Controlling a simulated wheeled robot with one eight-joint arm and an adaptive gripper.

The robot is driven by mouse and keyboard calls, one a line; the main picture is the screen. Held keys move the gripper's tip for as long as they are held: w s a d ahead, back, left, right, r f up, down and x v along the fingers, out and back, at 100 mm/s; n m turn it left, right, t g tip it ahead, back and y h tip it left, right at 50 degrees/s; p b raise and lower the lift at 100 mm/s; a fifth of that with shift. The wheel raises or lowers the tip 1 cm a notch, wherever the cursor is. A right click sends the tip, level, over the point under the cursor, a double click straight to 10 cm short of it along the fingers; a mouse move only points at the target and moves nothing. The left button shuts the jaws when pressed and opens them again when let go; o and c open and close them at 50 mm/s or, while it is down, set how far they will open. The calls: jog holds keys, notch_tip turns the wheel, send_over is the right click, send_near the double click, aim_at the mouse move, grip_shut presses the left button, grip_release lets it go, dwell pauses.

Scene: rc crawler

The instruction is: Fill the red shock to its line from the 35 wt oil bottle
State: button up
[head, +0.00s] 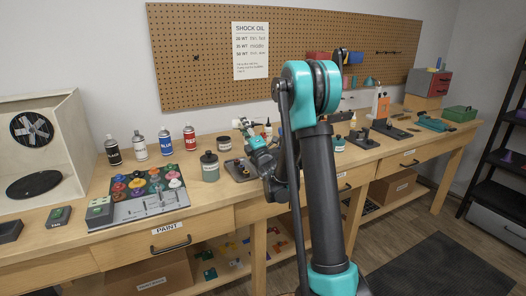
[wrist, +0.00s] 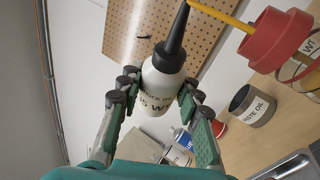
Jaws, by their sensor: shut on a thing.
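My gripper (wrist: 165,105) is shut on a white bottle (wrist: 158,88) with a long black nozzle. Its label is partly hidden by the fingers; "WT" shows, and the number looks like 35. In the head view my gripper (head: 254,139) is above the bench, beyond my arm, and the bottle (head: 243,125) is partly hidden by it. A red round part (wrist: 279,38), which looks like the red shock, is at the upper right of the wrist view, apart from the bottle. A thin yellow rod (wrist: 222,16) runs between it and the nozzle. The shock's oil level and line cannot be seen.
A grey waste oil can (wrist: 252,105) stands near the red part. Paint cans (head: 165,142), a paint tray (head: 140,190) and a dark jar (head: 209,165) are on the bench (head: 105,238) at left. A shock oil chart (head: 250,50) hangs on the pegboard (head: 200,75).

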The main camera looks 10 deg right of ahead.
dwell(0.3)
jog(key=shift+d+f+n+g+y, duration=0.1)
jog(key=shift+f+n+g+y, duration=0.4)
jog(key=shift+n, duration=0.55)
jog(key=shift+d+f+n+g+y, duration=0.1)
jog(key=shift+f+n+g+y, duration=0.1)
jog(key=shift+f+n+g, duration=0.65)
jog(key=shift+r, duration=0.3)
jog(key=shift+n, duration=0.4)
jog(key=shift+d+f+n+g, duration=0.15)
jog(key=shift+f+n+g, duration=0.2)
jog(key=shift+n, duration=0.4)
jog(key=shift+d+f+n+g, duration=0.15)
jog(key=shift+n+g, duration=0.25)
jog(key=shift+n, duration=0.35)
jog(key=shift+d, duration=0.1)
jog(key=n+g, duration=0.1)
jog(key=d+r+n+g, duration=0.1)
jog(key=shift+d+n, duration=0.25)
jog(key=shift+n, duration=0.15)
jog(key=shift+d+r+n+g+h, duration=0.2)
jog(key=shift+d+n+g+h, duration=0.15)
jog(key=shift+n, duration=0.35)
jog(key=shift+d+r+n+g+h, duration=0.25)
jog(key=shift+d+n+g, duration=0.15)
jog(key=shift+n, duration=0.3)
jog(key=shift+s+f, duration=0.1)
jog(key=shift+s, duration=0.05)
